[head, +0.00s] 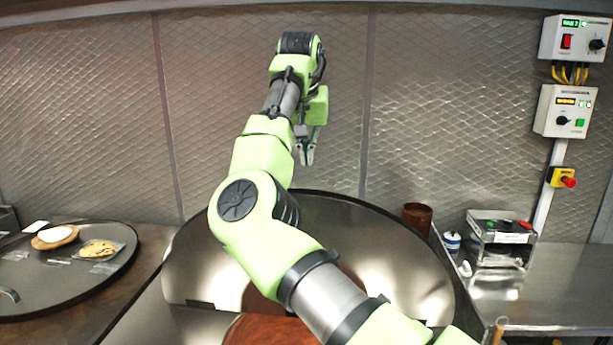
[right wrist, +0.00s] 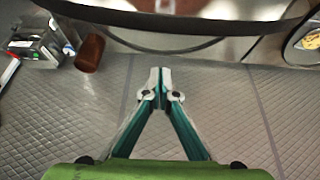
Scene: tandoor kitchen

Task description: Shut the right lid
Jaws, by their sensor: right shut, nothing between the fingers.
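The right lid (head: 400,265) is a large round polished metal disc, standing raised and tilted behind a reddish-brown clay opening (head: 262,332). My right arm crosses in front of it and hides its middle. My right gripper (head: 306,158) is beyond and above the lid's top edge, near the back wall, with its fingers shut and empty. In the right wrist view the shut fingertips (right wrist: 160,74) point toward the dark rim of the lid (right wrist: 110,14), with a visible gap in the picture. Whether they touch it cannot be told. My left gripper is not in view.
A brown cup (head: 417,217) and a metal box (head: 500,240) stand right of the lid. Control boxes (head: 566,111) hang on the quilted metal wall (head: 440,90).

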